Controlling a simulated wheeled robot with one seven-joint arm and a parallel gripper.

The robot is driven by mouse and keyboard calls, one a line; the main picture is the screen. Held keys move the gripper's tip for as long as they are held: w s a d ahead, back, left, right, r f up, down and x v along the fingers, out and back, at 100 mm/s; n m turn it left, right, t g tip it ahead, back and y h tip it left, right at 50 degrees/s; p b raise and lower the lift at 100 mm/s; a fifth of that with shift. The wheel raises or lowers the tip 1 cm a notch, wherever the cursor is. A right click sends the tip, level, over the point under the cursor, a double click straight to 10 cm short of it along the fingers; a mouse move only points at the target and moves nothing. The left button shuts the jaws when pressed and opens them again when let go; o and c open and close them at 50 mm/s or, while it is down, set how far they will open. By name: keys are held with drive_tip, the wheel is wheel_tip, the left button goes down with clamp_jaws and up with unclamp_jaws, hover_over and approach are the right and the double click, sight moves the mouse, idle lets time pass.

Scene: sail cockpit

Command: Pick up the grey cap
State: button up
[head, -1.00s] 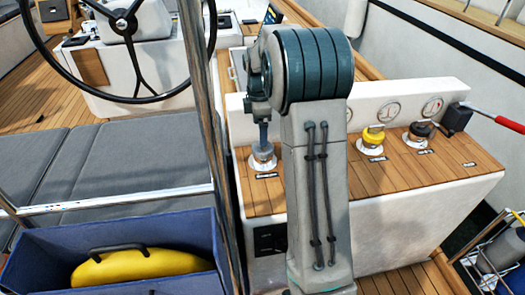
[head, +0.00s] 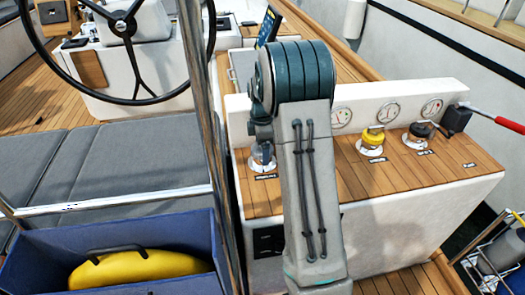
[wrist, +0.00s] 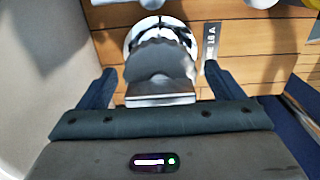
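The grey cap (wrist: 160,62) sits upright in a round chrome base on the wooden console top. In the head view it is the leftmost cap (head: 262,158), beside my arm. In the wrist view my gripper (wrist: 159,72) is open, with one finger on each side of the cap. Gaps show between the cap and both fingers. The cap's flat grip points toward the gripper's palm. In the head view my arm hides most of the gripper.
A yellow cap (head: 373,137) and a black cap (head: 421,131) stand to the right on the same console (head: 400,175). Several gauges line the white panel behind. A steel post (head: 214,130) rises just left of the console. A blue bin (head: 190,235) holds a yellow object (head: 140,268).

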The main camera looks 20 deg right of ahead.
drive_tip(key=c, duration=0.9)
drive_tip(key=shift+r, duration=0.15)
